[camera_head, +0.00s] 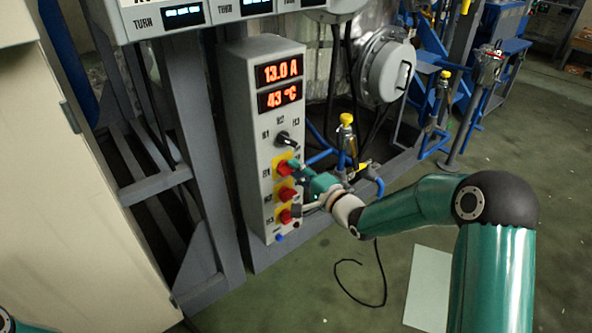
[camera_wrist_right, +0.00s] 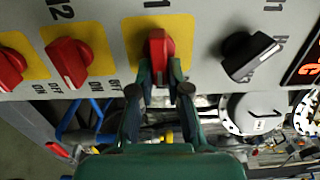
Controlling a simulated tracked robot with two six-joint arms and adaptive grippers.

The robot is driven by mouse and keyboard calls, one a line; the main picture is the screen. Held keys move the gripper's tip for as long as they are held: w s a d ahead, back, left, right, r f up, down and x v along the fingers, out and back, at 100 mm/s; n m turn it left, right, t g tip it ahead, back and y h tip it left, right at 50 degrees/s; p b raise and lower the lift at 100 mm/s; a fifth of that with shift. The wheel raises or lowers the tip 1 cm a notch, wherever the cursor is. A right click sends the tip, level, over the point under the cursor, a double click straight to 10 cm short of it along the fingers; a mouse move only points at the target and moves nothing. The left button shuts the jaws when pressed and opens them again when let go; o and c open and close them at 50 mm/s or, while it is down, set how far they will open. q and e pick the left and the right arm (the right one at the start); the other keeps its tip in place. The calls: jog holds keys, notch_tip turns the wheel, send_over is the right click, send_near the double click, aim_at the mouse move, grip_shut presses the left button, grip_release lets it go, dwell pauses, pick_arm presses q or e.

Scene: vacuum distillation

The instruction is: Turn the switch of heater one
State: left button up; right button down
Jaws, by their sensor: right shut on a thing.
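The grey control box (camera_head: 252,95) stands upright in the head view. Its heater one switch is a red knob on a yellow plate (camera_head: 281,163), the top one of three. My right gripper (camera_head: 294,169) is at this switch and partly covers it. In the right wrist view, my right gripper's (camera_wrist_right: 160,88) fingers are closed on the red heater one knob (camera_wrist_right: 159,44), one on each side. This knob looks straight in that view, while the heater two knob (camera_wrist_right: 68,62) is tilted. My left gripper is out of view.
Below are the red heater two (camera_head: 286,194) and heater three (camera_head: 285,216) knobs. A black selector knob (camera_head: 288,139) sits just above heater one. The displays (camera_head: 279,84) read 13.0 A and 43 °C. Grey frame posts (camera_head: 188,130) stand left; blue pipes and a yellow-topped valve (camera_head: 346,120) stand right.

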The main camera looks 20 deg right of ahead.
jog(key=shift+d+f, duration=0.15)
jog(key=shift+d, duration=0.05)
jog(key=c, duration=1.2)
grip_release()
jog(key=shift+o, duration=0.3)
jog(key=shift+a, duration=0.1)
jog(key=v, duration=1.2)
